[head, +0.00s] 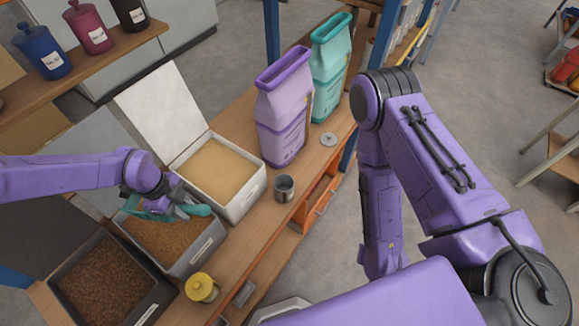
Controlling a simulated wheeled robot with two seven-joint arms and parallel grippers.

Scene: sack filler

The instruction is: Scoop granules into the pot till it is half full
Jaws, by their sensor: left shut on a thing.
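The small grey metal pot (284,189) stands upright on the wooden bench, right of the bins; its contents cannot be made out. My left gripper (174,203) is shut on a teal scoop (197,210), low over the middle bin (206,250) of orange-brown granules (165,237). The scoop is at the bin's far part; I cannot tell whether it touches or holds granules. My right arm is bent at the right, and its gripper is not in view.
A white bin (245,199) of pale granules with a raised lid stands behind, a black bin (66,290) of dark granules in front. A yellow-lidded jar (201,289), a grey disc (329,139), a lilac sack (281,118) and a teal sack (329,70) stand on the bench.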

